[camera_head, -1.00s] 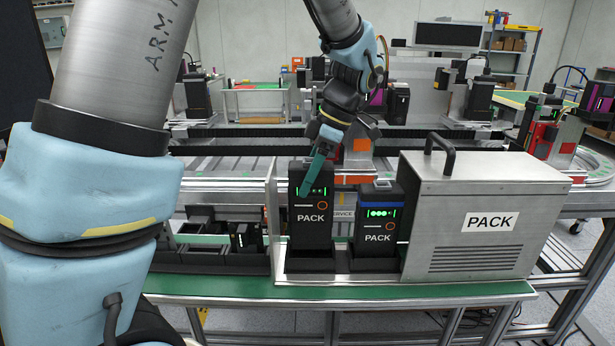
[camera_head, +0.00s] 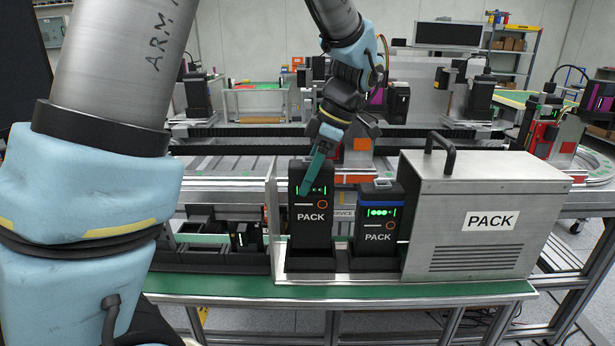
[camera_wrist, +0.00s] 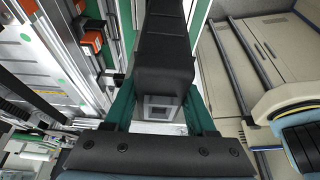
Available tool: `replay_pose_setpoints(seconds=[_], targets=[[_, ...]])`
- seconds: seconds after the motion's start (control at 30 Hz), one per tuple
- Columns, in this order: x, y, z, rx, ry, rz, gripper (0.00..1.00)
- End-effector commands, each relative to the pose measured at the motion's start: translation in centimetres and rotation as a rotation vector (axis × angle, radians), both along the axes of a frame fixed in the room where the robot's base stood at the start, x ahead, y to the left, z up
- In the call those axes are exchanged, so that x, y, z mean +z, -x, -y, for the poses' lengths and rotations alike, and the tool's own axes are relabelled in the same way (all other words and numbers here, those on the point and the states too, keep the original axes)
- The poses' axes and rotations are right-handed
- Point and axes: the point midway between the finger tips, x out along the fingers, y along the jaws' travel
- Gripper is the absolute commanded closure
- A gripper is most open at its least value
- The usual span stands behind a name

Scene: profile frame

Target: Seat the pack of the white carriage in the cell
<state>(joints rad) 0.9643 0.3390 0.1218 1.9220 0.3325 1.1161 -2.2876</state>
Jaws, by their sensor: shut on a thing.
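A black pack (camera_head: 311,228) labelled PACK, with green lights and an orange ring, stands nearly upright over the left black socket (camera_head: 311,265) of the bench station. Whether its foot is fully down in the socket cannot be told. My gripper (camera_head: 315,172) is shut on its upper part, with one green finger across the front. In the wrist view the pack (camera_wrist: 165,60) lies between the green fingers of my gripper (camera_wrist: 160,108). A second black pack (camera_head: 377,250) with a blue band stands in the right socket. I cannot tell which carriage is the white one.
A metal housing (camera_head: 487,205) labelled PACK, with a black handle, stands close right of the packs. A thin upright metal plate (camera_head: 271,210) stands close on the left. The bench's green front edge (camera_head: 390,290) is clear. A rail (camera_head: 230,133) runs behind.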

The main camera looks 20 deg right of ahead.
Motion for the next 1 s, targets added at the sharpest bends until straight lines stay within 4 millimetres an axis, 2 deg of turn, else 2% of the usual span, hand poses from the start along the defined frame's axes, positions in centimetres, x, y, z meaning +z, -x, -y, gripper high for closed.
replay_pose_setpoints(seconds=[0.57, 1.0], targets=[[0.03, 0.00, 0.04, 0.000, 0.000, 0.001, 1.00], [-0.75, 0.01, 0.03, 0.000, 0.000, 0.000, 1.00]])
